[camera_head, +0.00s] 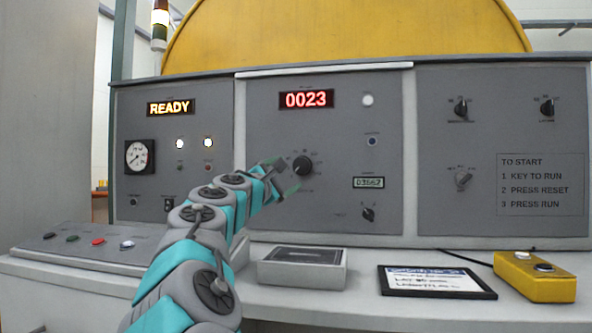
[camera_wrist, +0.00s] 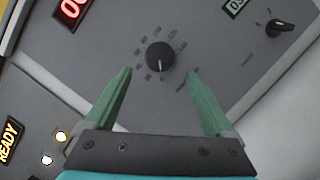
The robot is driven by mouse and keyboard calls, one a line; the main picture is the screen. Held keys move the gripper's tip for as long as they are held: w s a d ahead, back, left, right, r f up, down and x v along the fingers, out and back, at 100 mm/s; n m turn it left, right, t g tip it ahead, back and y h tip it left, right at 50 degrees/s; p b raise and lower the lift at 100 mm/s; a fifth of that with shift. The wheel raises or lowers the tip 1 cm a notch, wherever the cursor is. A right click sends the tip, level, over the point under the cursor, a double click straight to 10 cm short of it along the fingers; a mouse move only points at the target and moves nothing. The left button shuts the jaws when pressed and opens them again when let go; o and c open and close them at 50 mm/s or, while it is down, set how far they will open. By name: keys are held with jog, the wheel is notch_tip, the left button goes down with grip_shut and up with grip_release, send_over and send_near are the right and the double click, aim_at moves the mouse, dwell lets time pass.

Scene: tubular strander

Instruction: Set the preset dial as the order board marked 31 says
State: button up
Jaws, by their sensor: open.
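A round black dial (camera_head: 302,166) with printed marks around it sits on the middle grey panel, below a red display (camera_head: 306,99) reading 0023. Its wording is too small to read, so I cannot confirm it is the preset dial. In the wrist view the dial (camera_wrist: 160,56) lies just beyond and between my green fingertips, apart from both. My gripper (camera_head: 284,178) is open and empty in front of the panel; it also shows in the wrist view (camera_wrist: 159,76). A black-framed board (camera_head: 437,282) with handwriting lies on the desk; its number is unreadable.
A smaller black knob (camera_head: 368,214) sits below a green counter (camera_head: 369,182), lower right of the dial. A grey box (camera_head: 302,268) and a yellow button box (camera_head: 535,277) stand on the desk. An amber READY display (camera_head: 171,107) is at left.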

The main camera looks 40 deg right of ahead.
aim_at(300, 167)
jog(key=shift+x, duration=3.75)
jog(key=shift+c, duration=0.2)
jog(key=c, duration=1.3)
